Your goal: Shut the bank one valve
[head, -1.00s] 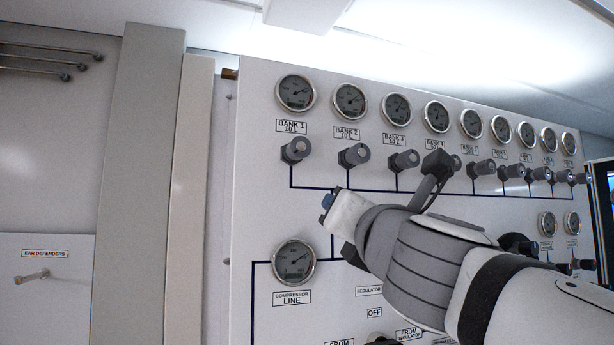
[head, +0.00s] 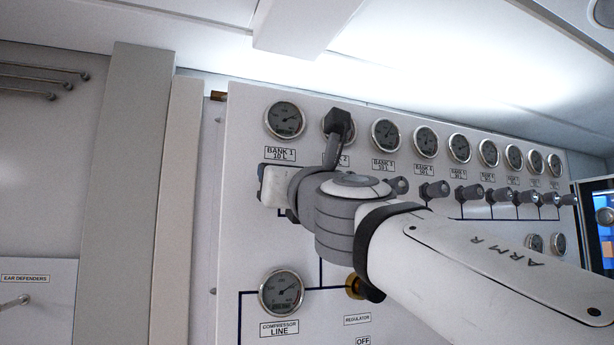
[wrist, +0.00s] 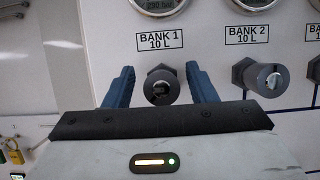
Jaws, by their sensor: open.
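The bank one valve (wrist: 161,86) is a dark grey round knob below the "BANK 1 10 L" label (wrist: 160,41) in the wrist view. My gripper (wrist: 162,82) is open, with one blue finger on each side of the knob. The fingers look apart from the knob, with a gap on both sides. How deep they reach along it I cannot tell. In the head view my wrist hides the knob, and the bank 1 label (head: 280,154) and its gauge (head: 285,120) show just above.
The bank 2 valve (wrist: 266,78) sits close to the right of my gripper. A row of several gauges and valves runs on to the right. The compressor line gauge (head: 281,292) is below my wrist. A grey column (head: 122,190) stands left of the panel.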

